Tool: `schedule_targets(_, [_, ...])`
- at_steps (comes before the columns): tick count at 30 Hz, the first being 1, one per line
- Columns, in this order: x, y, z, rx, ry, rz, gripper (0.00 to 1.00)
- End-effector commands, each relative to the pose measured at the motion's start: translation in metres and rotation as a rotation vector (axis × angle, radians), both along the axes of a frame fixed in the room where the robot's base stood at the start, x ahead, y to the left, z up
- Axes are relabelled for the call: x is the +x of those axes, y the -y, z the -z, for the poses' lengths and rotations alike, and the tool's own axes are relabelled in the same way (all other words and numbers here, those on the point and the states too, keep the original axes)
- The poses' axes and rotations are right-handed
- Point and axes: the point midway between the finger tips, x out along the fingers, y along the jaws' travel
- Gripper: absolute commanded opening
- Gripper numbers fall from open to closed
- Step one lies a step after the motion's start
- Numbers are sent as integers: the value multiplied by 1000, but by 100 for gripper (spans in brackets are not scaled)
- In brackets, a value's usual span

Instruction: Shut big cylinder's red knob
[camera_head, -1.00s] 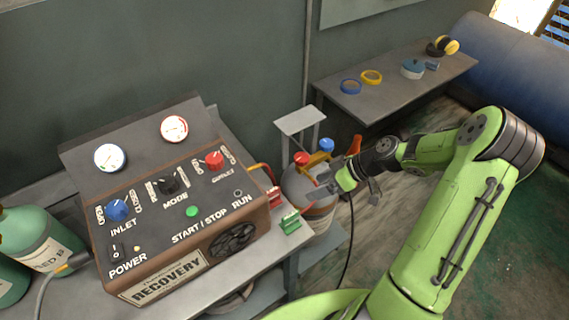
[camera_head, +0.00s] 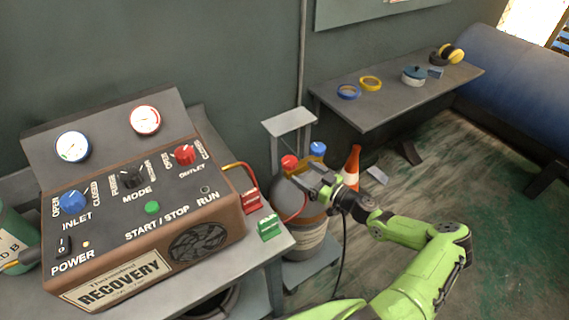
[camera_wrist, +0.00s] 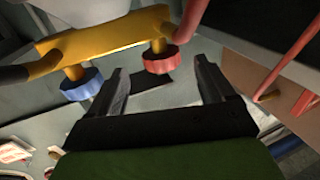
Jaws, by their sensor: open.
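The big cylinder (camera_head: 309,240) stands on a low shelf beside the recovery machine. Its red knob (camera_head: 289,162) and blue knob (camera_head: 317,149) sit at the top on a yellow valve body. In the wrist view, the red knob (camera_wrist: 160,60) hangs from the yellow valve body (camera_wrist: 105,36), and the blue knob (camera_wrist: 83,84) is left of the left finger. My gripper (camera_head: 304,178) is open at the cylinder's top, just below the red knob in the head view. In the wrist view, my gripper (camera_wrist: 162,80) has the red knob between its finger lines; contact cannot be told.
The recovery machine (camera_head: 140,215) stands on the near table, with red and green fittings at its right edge. A grey handle plate (camera_head: 289,122) rises behind the knobs. An orange cone (camera_head: 352,166) stands on the floor behind my gripper. A back bench (camera_head: 395,95) holds tape rolls.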

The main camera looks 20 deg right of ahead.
Motion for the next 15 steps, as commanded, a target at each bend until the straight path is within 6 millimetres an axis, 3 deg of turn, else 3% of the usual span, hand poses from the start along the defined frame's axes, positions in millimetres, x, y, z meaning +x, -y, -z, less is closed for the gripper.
schedule_targets(9, [65,-36,2,2,-1,-2,82])
schedule_targets(15, [79,-43,1,2,-2,-2,82])
